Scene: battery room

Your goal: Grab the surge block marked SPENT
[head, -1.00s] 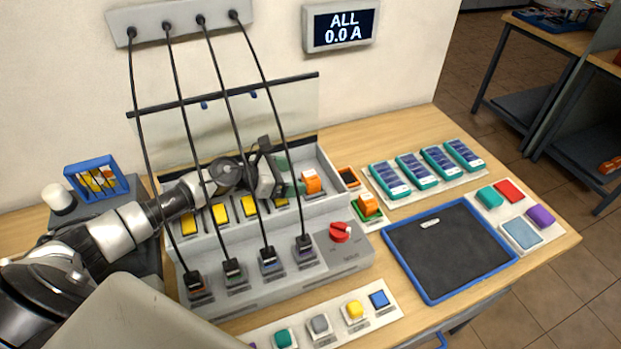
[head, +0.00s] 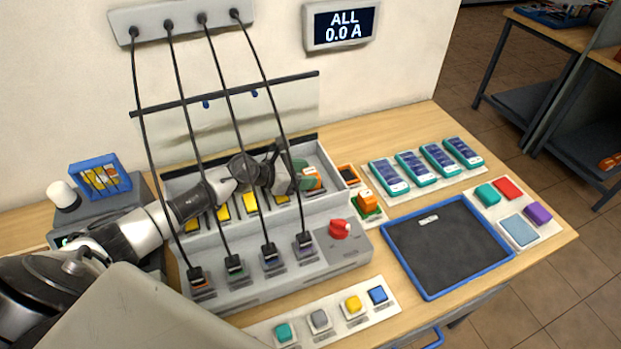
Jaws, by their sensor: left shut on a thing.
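My left gripper (head: 304,178) reaches over the grey rack (head: 353,248) from the left. It is shut at an orange block with a whitish top (head: 316,183), at the right end of the rack's open rear trough. The gripper hides most of that block, and I cannot read any SPENT mark on it. Several yellow blocks (head: 222,205) stand in the trough to the left, partly behind cables and my arm. Another orange block (head: 366,200) sits on a green base right of the rack. My right gripper is not in view.
Four black cables (head: 181,100) hang from the wall bar to the rack's front, crossing before my arm. A raised clear cover (head: 230,125) stands behind. A red knob (head: 340,229) is at the rack's right. A blue-rimmed black tray (head: 448,250) lies empty but for a small label.

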